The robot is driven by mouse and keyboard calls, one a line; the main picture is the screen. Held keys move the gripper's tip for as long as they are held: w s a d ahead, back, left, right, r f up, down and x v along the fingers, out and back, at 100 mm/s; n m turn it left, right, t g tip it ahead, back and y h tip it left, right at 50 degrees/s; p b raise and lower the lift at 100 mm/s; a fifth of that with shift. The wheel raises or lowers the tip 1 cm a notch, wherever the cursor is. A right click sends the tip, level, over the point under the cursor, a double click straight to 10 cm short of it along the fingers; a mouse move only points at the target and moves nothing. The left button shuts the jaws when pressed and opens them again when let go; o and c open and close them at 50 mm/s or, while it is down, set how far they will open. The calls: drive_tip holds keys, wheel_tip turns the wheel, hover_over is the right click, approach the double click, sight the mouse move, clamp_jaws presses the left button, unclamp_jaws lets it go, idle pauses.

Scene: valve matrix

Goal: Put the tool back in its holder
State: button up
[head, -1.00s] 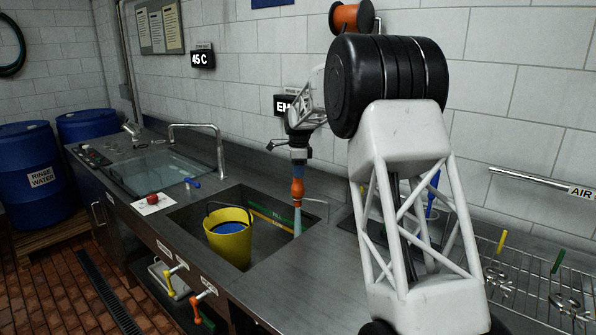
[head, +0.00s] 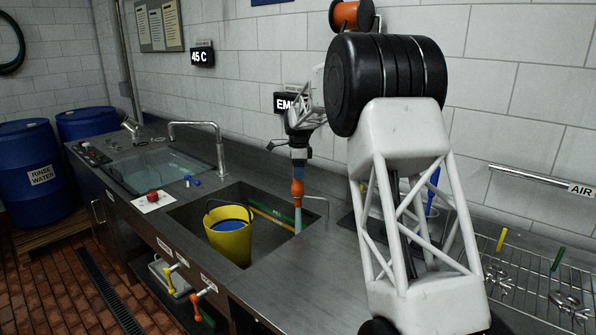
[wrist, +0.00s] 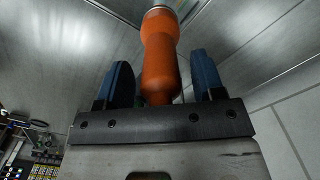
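The tool has an orange handle (head: 298,187) with a pale bluish-green lower part. It hangs upright below my gripper (head: 298,157), over the right end of the sink. In the wrist view the orange handle (wrist: 161,70) lies between the two blue fingers of my gripper (wrist: 163,80), in line with it. The handle moves with the hand as if held, though narrow gaps show beside it and the contact itself is hidden. I cannot make out the tool's holder; my arm covers part of the counter at right.
A yellow bucket (head: 232,246) with blue contents stands in the open sink (head: 180,214). A faucet (head: 222,150) and a glass-covered basin (head: 155,172) are further left. A wire rack (head: 530,290) with several small items is at right. The counter front (head: 290,285) is clear.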

idle(0.3)
drive_tip(key=shift+r, duration=3.9)
drive_tip(key=shift+s+d+r, duration=0.2)
drive_tip(key=shift+s+r, duration=0.1)
drive_tip(key=shift+s, duration=0.15)
drive_tip(key=s+d+r+n, duration=0.2)
drive_tip(key=s+r+n, duration=0.1)
drive_tip(key=s, duration=0.8)
drive_tip(key=s+d+r+n+t, duration=0.1)
drive_tip(key=s+d+r+n, duration=0.15)
drive_tip(key=s, duration=0.85)
drive_tip(key=s+d+r+n, duration=0.2)
drive_tip(key=s+n, duration=0.1)
drive_tip(key=s, duration=0.8)
drive_tip(key=s+d+f+n, duration=0.1)
drive_tip(key=s+f+n, duration=0.2)
drive_tip(key=s, duration=0.8)
drive_tip(key=s+d+f+n+t, duration=0.1)
drive_tip(key=s+f+n, duration=0.2)
drive_tip(key=s, duration=0.9)
drive_tip(key=s+d+f+n, duration=0.1)
drive_tip(key=s+f+n, duration=0.2)
drive_tip(key=s, duration=0.9)
wheel_tip(320, 180, down, 3)
drive_tip(key=shift+f+t, duration=0.1)
drive_tip(key=shift+t, duration=0.2)
